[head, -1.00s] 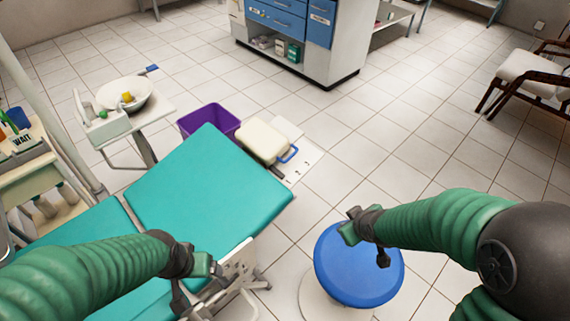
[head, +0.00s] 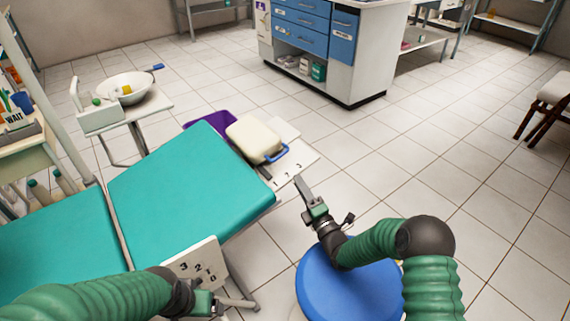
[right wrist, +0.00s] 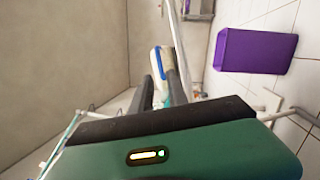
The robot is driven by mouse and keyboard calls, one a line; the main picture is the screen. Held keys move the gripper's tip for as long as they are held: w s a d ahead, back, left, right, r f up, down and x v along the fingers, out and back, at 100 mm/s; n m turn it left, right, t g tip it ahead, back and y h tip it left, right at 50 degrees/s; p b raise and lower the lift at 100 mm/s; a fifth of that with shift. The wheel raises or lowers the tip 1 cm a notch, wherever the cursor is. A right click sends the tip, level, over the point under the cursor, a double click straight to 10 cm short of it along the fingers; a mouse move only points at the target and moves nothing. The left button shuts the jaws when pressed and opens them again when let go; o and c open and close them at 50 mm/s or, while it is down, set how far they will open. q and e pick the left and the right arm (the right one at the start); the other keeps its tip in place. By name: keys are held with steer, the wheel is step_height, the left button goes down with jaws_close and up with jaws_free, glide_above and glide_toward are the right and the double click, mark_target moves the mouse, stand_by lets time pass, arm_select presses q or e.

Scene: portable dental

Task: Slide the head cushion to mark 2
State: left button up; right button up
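The head cushion (head: 252,138) is a cream pad with a blue handle (head: 276,154). It sits on a white plate (head: 298,158) beyond the far end of the teal chair. Dark numerals and marks show on the plate right of the cushion; I cannot read each one surely. My right gripper (head: 303,187) is apart from the cushion, below and right of it. In the right wrist view its two dark fingers (right wrist: 160,90) are open and empty, with the cushion (right wrist: 157,60) beyond them. My left gripper (head: 212,304) is low in the head view, far from the cushion; its fingers are unclear.
The teal chair (head: 180,185) fills the left middle. A numbered white panel (head: 205,258) is at its near side. A blue stool (head: 340,293) stands under my right arm. A purple bin (head: 205,127) is beside the cushion.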

mark_target(281, 156)
steer(key=b+x, duration=0.1)
steer(key=x, duration=0.2)
steer(key=b+x, duration=0.1)
steer(key=x, duration=0.2)
steer(key=b+x, duration=0.1)
steer(key=x, duration=0.3)
steer(key=shift+s+a+f, duration=0.15)
steer(key=shift+a+f, duration=0.1)
steer(key=shift+a, duration=0.05)
steer(key=shift+w+a+r, duration=0.1)
steer(key=shift+w+r, duration=0.2)
steer(key=shift+w, duration=0.15)
jaws_close()
steer(key=shift+f, duration=0.25)
